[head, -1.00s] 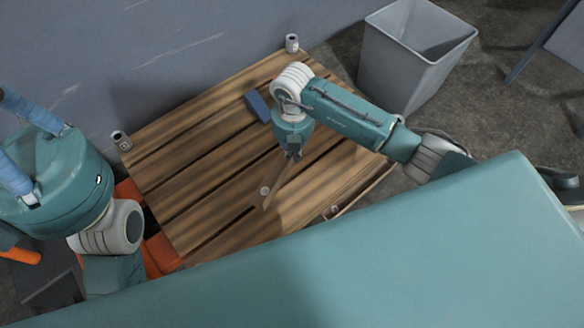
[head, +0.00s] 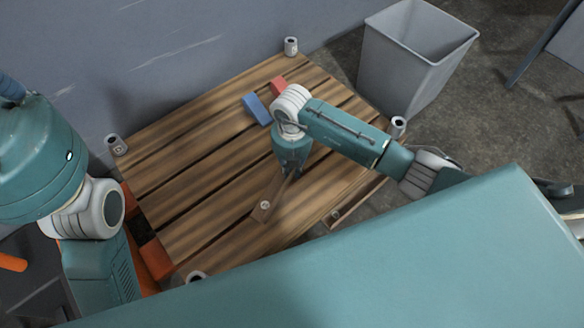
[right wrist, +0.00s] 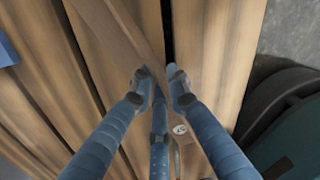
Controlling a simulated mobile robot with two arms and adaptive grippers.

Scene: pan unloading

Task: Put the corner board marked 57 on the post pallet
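A narrow brown board (head: 262,211) with a small round label lies over the pallet slats under my right gripper. In the right wrist view the board (right wrist: 130,32) runs diagonally by my right fingertips (right wrist: 160,92), label near the bottom. Whether they grip it cannot be told. The slatted wooden post pallet (head: 190,185) has short pale hollow posts at its corners, such as the far post (head: 291,46). My left gripper is out of view.
A blue block (head: 257,109) and a red block (head: 279,86) lie on the pallet's far part. Another labelled strip (head: 337,213) is at its near right edge. A grey bin (head: 415,65) stands beyond, and a grey wall (head: 170,60) borders the far left.

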